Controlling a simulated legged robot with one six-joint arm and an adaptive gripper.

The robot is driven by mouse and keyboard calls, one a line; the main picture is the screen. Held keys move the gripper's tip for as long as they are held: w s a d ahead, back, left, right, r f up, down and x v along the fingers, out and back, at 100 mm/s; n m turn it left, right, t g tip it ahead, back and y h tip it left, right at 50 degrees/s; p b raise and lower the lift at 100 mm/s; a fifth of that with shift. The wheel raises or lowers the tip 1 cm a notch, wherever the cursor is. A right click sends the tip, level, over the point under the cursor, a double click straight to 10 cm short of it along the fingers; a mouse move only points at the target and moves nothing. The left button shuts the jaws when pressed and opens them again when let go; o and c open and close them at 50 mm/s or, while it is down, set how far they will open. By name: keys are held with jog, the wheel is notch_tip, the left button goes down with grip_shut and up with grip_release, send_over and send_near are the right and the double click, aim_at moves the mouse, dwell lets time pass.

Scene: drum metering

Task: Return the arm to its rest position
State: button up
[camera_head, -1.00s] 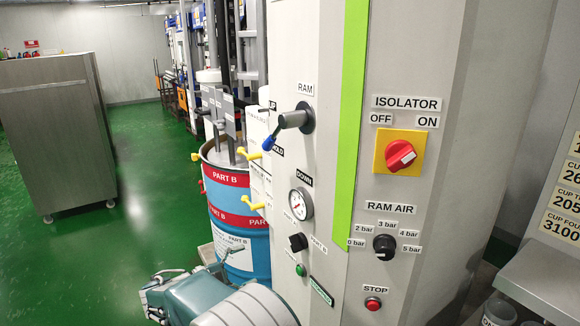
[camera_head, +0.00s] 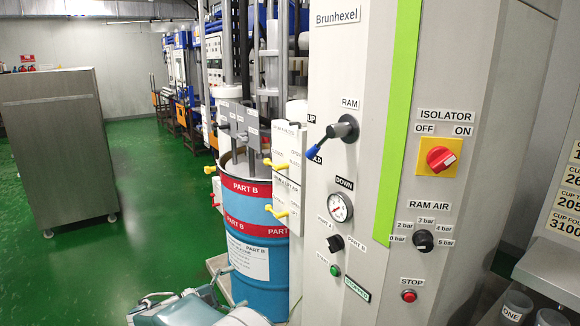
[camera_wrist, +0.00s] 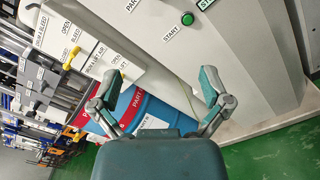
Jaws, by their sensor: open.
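My gripper (camera_wrist: 162,92) shows in the wrist view with its two teal-padded fingers spread wide and nothing between them. Behind it are the blue drum (camera_wrist: 152,108) and the grey cabinet (camera_wrist: 240,70) with the green START button (camera_wrist: 188,19). In the head view the teal top of my arm shows at the bottom edge, in front of the blue drum (camera_head: 258,262) and left of the control cabinet (camera_head: 345,285). The fingertips there are partly cut off by the lower edge. My gripper touches nothing that I can see.
The cabinet carries the RAM lever (camera_head: 333,138), gauge (camera_head: 340,207), red isolator knob (camera_head: 440,159), RAM AIR knob (camera_head: 423,240) and red STOP button (camera_head: 409,296). Yellow-handled valves (camera_head: 277,164) stick out near the drum. Green floor (camera_head: 150,180) is open left, beside a steel cabinet (camera_head: 60,145).

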jog(key=s+d+r+m+g+y, duration=0.2)
jog(key=s+d, duration=0.1)
jog(key=d, duration=0.5)
jog(key=s+d+r+m+g+y, duration=0.2)
jog(key=s+d+m+g, duration=0.1)
jog(key=d, duration=0.4)
jog(key=s+d+r+m+g+y, duration=0.2)
jog(key=s+d, duration=0.2)
jog(key=d, duration=0.4)
jog(key=s+d+m+t+y, duration=0.1)
jog(key=s+m+y, duration=0.3)
jog(key=s, duration=0.5)
jog(key=s+d+m+t+y, duration=0.1)
jog(key=s+d+m+y, duration=0.2)
jog(key=s+m+y, duration=0.2)
jog(key=s, duration=0.3)
jog(key=shift+s+d+f+t, duration=0.15)
jog(key=shift+s+d+t, duration=0.15)
jog(key=shift+s+d, duration=0.05)
jog(key=shift+d, duration=0.1)
